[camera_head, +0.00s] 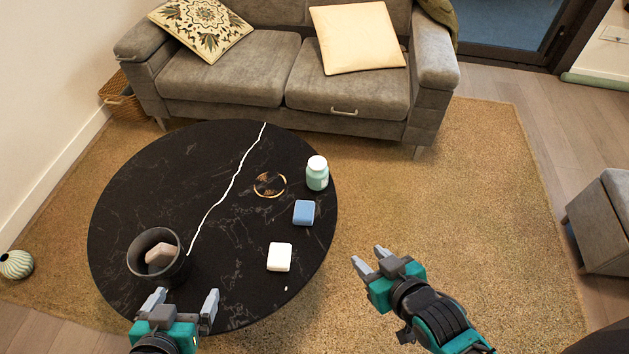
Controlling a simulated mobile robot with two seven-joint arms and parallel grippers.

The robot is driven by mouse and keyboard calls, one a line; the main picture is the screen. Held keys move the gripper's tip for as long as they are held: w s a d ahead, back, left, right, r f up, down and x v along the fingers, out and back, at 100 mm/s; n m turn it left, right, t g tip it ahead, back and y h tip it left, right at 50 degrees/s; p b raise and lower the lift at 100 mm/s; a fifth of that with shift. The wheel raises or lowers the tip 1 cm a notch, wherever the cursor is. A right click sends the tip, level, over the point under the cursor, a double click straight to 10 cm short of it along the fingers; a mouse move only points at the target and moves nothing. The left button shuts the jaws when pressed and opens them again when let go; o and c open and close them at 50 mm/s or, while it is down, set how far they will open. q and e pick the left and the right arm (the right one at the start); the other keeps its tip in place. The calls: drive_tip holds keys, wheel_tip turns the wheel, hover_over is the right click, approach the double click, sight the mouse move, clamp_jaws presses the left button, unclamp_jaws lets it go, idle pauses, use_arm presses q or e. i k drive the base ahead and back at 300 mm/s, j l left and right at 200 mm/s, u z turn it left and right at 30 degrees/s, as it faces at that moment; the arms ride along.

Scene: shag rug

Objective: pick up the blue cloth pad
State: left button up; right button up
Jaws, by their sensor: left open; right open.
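The blue cloth pad (303,212) is a small rounded block lying on the right part of the round black table (130,200). My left gripper (182,300) is open and empty at the table's front edge, below and to the left of the pad. My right gripper (367,260) is open and empty over the rug, to the right of the table and below and right of the pad. Neither gripper touches the pad.
A white block (279,257) lies just in front of the pad, and a mint jar (317,173) stands behind it. A gold-rimmed coaster (270,185) lies to its left. A dark pot (145,272) holds a pinkish block (161,254). A grey sofa (230,76) stands behind.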

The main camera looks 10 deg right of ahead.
sight(304, 210)
drive_tip(key=l+u, duration=0.3)
drive_tip(key=l, duration=0.15)
drive_tip(key=k+l+u, duration=0.3)
drive_tip(key=l, duration=0.15)
drive_tip(key=l+u, duration=0.3)
drive_tip(key=l, duration=0.15)
drive_tip(key=l+u, duration=0.3)
drive_tip(key=l, duration=0.15)
drive_tip(key=i+l+u, duration=0.1)
drive_tip(key=l+u, duration=0.2)
drive_tip(key=l, duration=0.15)
drive_tip(key=i+l+u, duration=0.1)
drive_tip(key=l+u, duration=0.2)
drive_tip(key=l, duration=0.15)
drive_tip(key=i+l+u, duration=0.2)
drive_tip(key=l+u, duration=0.2)
